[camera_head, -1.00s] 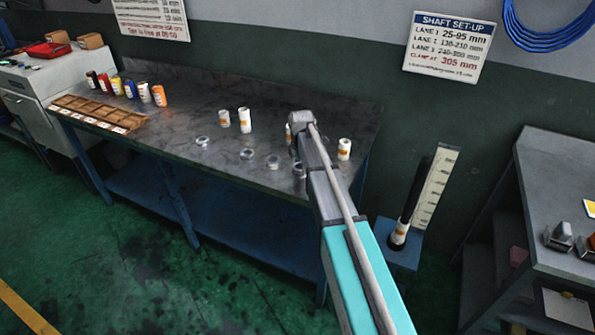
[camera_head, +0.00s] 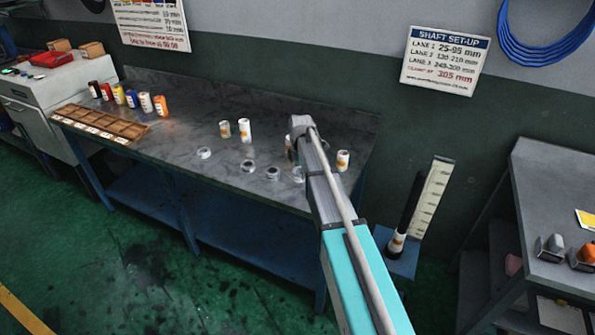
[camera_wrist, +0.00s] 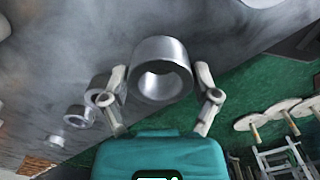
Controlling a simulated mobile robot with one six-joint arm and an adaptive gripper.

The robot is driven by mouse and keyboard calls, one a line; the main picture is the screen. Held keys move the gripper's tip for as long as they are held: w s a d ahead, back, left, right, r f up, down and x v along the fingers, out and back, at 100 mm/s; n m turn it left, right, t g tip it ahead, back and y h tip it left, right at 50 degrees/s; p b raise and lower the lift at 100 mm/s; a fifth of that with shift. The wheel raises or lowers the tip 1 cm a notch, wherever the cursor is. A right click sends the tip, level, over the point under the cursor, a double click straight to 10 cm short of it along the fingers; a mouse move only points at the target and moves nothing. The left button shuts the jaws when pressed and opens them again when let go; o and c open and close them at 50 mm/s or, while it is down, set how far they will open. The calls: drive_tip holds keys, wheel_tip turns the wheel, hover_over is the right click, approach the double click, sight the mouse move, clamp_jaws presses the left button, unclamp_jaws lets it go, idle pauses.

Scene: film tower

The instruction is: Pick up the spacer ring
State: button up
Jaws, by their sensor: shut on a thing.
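The spacer ring (camera_wrist: 161,72), a grey metal ring with a wide bore, sits between my two fingers in the wrist view. My gripper (camera_wrist: 160,90) is shut on it, one finger on each side. In the head view the held ring (camera_head: 298,174) shows beside my arm, low over the bench's front right part; my arm hides most of the gripper there. The ring appears raised a little off the bench top. Several similar rings stand in a row to the left on the bench, including one (camera_head: 272,173) and another (camera_head: 248,166).
White cylinders with orange labels (camera_head: 244,131) stand behind the rings, and another (camera_head: 343,160) is right of my arm. Coloured cylinders (camera_head: 131,98) and a wooden tray (camera_head: 70,109) are at the bench's left. A post with a scale (camera_head: 433,200) stands to the right.

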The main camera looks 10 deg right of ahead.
drive_tip(key=s+r+p, duration=0.8)
drive_tip(key=s+r, duration=0.1)
drive_tip(key=s, duration=0.4)
drive_tip(key=shift+s, duration=0.15)
drive_tip(key=shift+a, duration=0.1)
idle(1.1)
